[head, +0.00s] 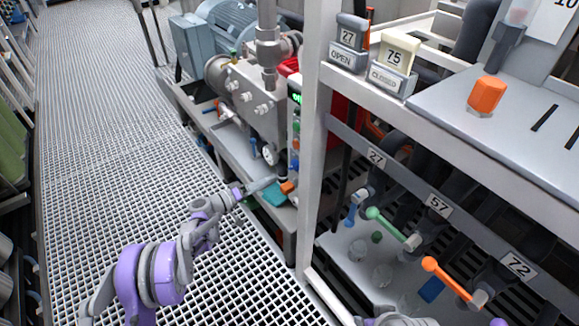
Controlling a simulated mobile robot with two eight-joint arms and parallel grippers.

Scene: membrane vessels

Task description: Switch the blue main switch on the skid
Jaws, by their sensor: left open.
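The skid (228,148) stands at the upper middle, with a grey motor and a pump block on it. A narrow control panel (294,125) with a lit green display stands at its right end, partly behind a frame post. A small blue part (294,164) shows low on this panel; it is too small to tell its position. My left gripper (274,182) is open and empty, reaching in from the left beside the skid's lower right corner, below the panel. Whether it touches anything is unclear. My right gripper is not in view.
An orange part (288,187) and a teal part (275,196) lie close to the left gripper. A rack post (316,130) rises just right of the panel. Valves with green and orange handles (446,278) fill the lower right. The grating walkway (95,120) is clear.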

